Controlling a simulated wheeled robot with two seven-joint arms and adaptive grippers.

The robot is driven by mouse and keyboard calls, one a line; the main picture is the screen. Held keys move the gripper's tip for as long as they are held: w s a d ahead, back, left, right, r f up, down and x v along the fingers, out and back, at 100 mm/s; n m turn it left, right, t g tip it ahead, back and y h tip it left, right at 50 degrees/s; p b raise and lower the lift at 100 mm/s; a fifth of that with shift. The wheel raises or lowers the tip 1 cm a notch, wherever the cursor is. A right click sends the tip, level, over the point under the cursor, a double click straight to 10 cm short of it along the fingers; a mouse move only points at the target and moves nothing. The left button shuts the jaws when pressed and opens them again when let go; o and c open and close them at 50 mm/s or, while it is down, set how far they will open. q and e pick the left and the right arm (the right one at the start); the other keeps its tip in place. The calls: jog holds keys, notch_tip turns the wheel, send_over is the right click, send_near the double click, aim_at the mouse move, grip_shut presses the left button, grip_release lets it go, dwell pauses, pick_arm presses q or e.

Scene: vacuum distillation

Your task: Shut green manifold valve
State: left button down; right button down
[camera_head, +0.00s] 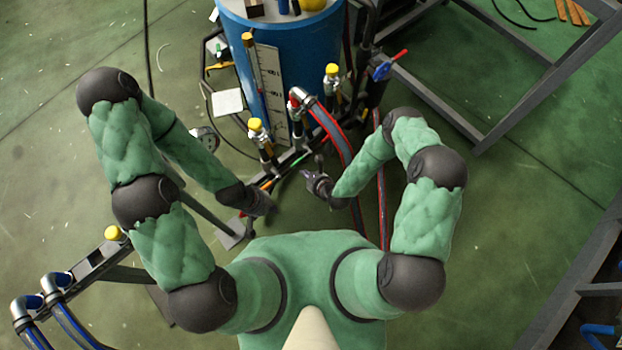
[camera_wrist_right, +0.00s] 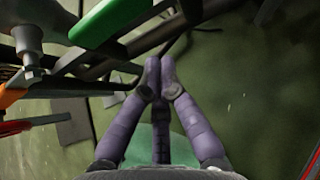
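The green manifold valve handle (camera_head: 301,158) shows as a thin green bar on the dark manifold, between my two grippers in the head view. In the right wrist view the green handle (camera_wrist_right: 112,20) is large at the upper left. My right gripper (camera_head: 308,176) is just right of and below the handle in the head view. In the right wrist view its purple fingers (camera_wrist_right: 161,66) meet at the tips, with nothing between them, apart from the handle. My left gripper (camera_head: 268,203) is low, left of the handle; its fingers are too small to read.
An orange handle (camera_head: 266,184) sits lower left on the manifold. Yellow-capped valves (camera_head: 255,125) and a hose (camera_head: 330,128) rise close behind. A blue barrel (camera_head: 262,60) stands at the back. A grey metal frame (camera_head: 520,110) is at the right.

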jog(key=shift+w+a+r+b, duration=0.3)
jog(key=shift+w+r, duration=0.05)
jog(key=shift+r, duration=0.3)
jog(key=shift+w+a+r+b, duration=0.3)
jog(key=shift+r, duration=0.35)
jog(key=shift+r+p, duration=0.8)
jog(key=shift+w+r, duration=0.1)
jog(key=shift+w, duration=0.05)
jog(key=v, duration=1.2)
jog(key=shift+s+f, duration=0.3)
jog(key=shift+s, duration=0.05)
